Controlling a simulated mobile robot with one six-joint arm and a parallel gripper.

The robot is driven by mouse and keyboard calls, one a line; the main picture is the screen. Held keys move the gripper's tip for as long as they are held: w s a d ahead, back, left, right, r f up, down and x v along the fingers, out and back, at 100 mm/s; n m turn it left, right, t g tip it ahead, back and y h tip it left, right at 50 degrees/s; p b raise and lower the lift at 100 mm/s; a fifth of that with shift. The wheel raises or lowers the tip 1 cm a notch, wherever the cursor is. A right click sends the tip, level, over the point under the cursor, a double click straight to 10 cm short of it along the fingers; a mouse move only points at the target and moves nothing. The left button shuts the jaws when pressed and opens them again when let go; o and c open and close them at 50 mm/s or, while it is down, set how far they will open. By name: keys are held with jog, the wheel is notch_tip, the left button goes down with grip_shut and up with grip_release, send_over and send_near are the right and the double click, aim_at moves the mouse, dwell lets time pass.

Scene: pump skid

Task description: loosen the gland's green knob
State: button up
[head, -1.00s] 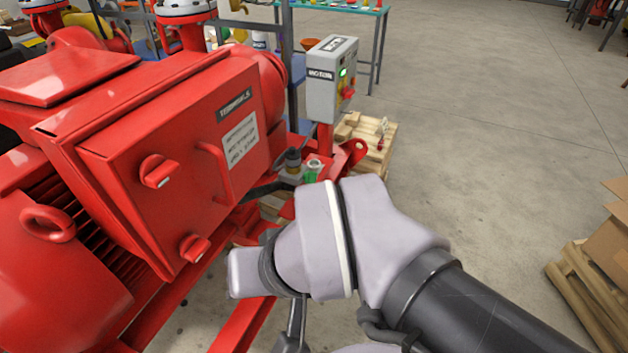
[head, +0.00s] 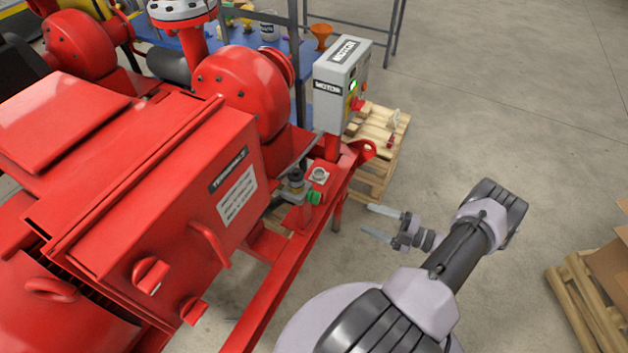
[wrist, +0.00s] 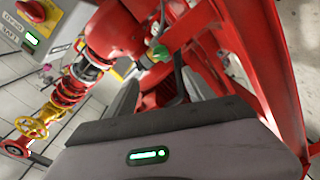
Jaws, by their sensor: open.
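The green knob (head: 314,198) sits low on the red skid frame, below a fitting with a round grey ring (head: 318,175). A dark fitting with a brass-coloured band (head: 296,178) stands beside it. The green knob also shows in the wrist view (wrist: 158,53), beyond my fingers. My gripper (head: 366,220) is open and empty, to the right of the skid rail in the head view. Its fingers point left towards the knob, with a gap between them and it. In the wrist view the fingers (wrist: 160,88) are spread apart.
The red rail (head: 290,275) runs between my gripper and the terminal box (head: 225,195). The grey motor switch box (head: 340,85) stands behind the knob. A wooden pallet (head: 378,135) lies beyond the rail.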

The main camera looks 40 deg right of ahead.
aim_at(319, 199)
jog(key=b+x, duration=0.1)
jog(key=x, duration=1.6)
jog(key=shift+m, duration=0.4)
jog(key=shift+f, duration=0.1)
grip_shut()
jog(key=shift+n+b, duration=0.3)
jog(key=shift+b, duration=0.1)
jog(key=n+b, duration=0.7)
jog(key=n, duration=1.6)
jog(key=shift+d+n, duration=0.1)
jog(key=shift+n, duration=0.2)
